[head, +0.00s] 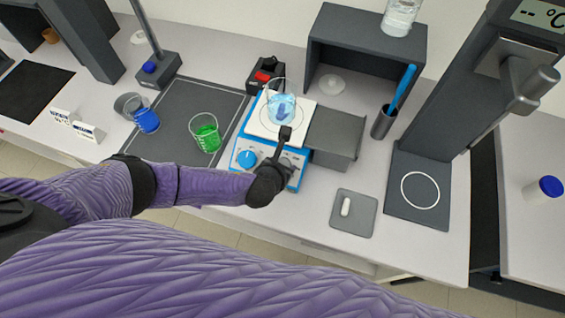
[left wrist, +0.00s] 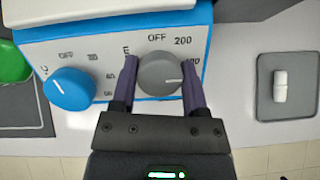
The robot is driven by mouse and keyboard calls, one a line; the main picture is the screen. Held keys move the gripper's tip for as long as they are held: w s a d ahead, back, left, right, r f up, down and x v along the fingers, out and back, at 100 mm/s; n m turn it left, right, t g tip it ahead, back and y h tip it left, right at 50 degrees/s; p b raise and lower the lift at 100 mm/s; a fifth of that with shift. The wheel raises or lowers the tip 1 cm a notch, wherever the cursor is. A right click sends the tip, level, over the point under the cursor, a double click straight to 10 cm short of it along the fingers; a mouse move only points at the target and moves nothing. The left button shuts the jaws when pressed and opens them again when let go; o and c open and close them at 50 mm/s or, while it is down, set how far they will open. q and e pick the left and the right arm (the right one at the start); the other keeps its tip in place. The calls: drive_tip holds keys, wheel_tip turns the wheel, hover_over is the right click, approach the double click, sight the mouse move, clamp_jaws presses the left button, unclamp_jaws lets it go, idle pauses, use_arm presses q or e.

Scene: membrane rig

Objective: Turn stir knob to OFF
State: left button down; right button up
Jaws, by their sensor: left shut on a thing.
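The hotplate stirrer (head: 246,143) is blue with a white top, and a beaker of blue liquid (head: 281,108) stands on it. My left gripper (left wrist: 158,62) is shut on the grey knob, one finger on each side. In the head view my left gripper (head: 284,160) largely hides this knob. My right gripper is not in view.
A blue knob (left wrist: 70,89) is left of the grey one, close to my fingers. A beaker of green liquid (head: 207,137) stands left of the stirrer. A grey pad with a white stir bar (head: 346,206) lies to the right. A grey box (head: 333,134) flanks the stirrer.

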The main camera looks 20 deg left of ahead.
use_arm(q)
drive_tip(key=shift+n, duration=0.3)
drive_tip(key=n+y+p, duration=0.1)
drive_tip(key=n, duration=0.3)
drive_tip(key=n+p, duration=0.1)
drive_tip(key=n, duration=0.3)
drive_tip(key=shift+n+y, duration=0.4)
drive_tip(key=n, duration=0.4)
drive_tip(key=shift+n+g+y+p, duration=0.3)
drive_tip(key=shift+g+y, duration=0.1)
drive_tip(key=shift+n+g, duration=0.4)
drive_tip(key=shift+n, duration=1.9)
drive_tip(key=shift+a, duration=0.1)
drive_tip(key=shift+c, duration=0.5)
unclamp_jaws()
